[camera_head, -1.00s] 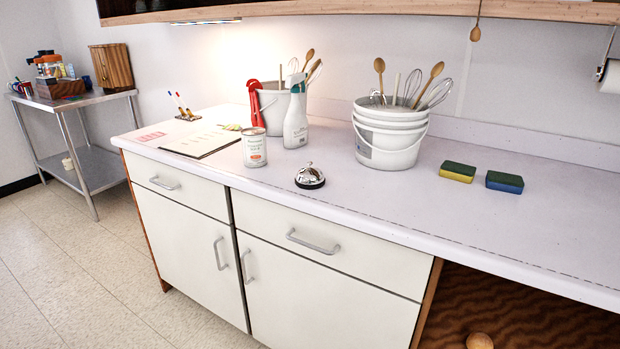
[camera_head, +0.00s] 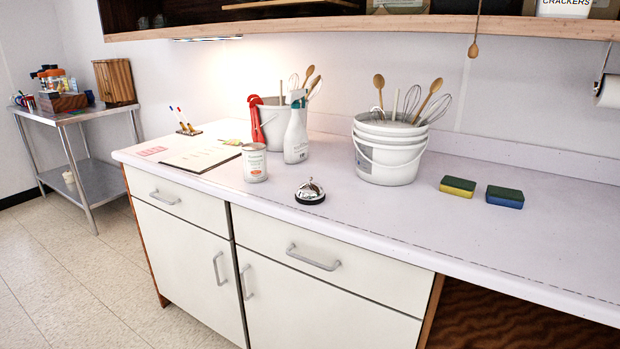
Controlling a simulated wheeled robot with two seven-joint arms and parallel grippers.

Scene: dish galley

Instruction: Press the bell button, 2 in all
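A silver call bell (camera_head: 310,191) with a dark base stands on the pale countertop (camera_head: 400,226), near its front edge. Its button is the small knob on top of the dome. Nothing touches the bell. Neither of my grippers shows in the head view.
A can (camera_head: 255,163) stands left of the bell, with a spray bottle (camera_head: 296,138) behind. A white bucket of utensils (camera_head: 388,158) is behind right. Two sponges (camera_head: 457,187) lie further right. A clipboard (camera_head: 200,156) lies left. The counter around the bell's right side is clear.

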